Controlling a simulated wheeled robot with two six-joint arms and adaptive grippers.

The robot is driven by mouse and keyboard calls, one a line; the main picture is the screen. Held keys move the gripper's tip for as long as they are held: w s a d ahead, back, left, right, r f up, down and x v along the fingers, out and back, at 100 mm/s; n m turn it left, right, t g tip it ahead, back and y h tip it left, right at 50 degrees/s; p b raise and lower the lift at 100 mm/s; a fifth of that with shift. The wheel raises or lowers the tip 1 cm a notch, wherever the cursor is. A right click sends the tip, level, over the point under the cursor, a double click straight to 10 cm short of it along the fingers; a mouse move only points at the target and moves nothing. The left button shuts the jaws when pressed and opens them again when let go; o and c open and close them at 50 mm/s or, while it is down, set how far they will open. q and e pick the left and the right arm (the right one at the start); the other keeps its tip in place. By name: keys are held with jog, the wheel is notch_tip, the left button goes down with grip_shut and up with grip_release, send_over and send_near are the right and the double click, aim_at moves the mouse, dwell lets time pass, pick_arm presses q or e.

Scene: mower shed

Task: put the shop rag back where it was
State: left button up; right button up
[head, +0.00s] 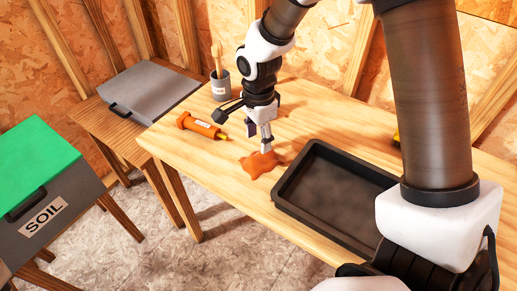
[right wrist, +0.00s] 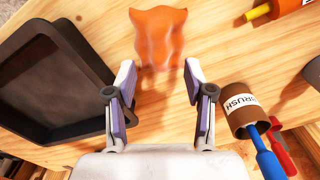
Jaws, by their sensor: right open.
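The shop rag is a small crumpled orange cloth (head: 260,164) lying on the wooden workbench, just left of the black tray. My right gripper (head: 266,141) points down over the rag in the head view, with its fingers at or very near it. In the right wrist view the rag (right wrist: 158,38) lies just past the fingertips, in line with the gap between the fingers (right wrist: 160,75). The right gripper is open and the gap is empty. My left gripper is not in view.
The empty black tray (head: 332,190) lies right of the rag. A green-lidded soil bin (head: 45,190) and a grey-lidded box (head: 148,88) are further left.

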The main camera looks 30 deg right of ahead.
aim_at(259, 155)
notch_tip(259, 155, up, 6)
jog(key=shift+f, duration=0.15)
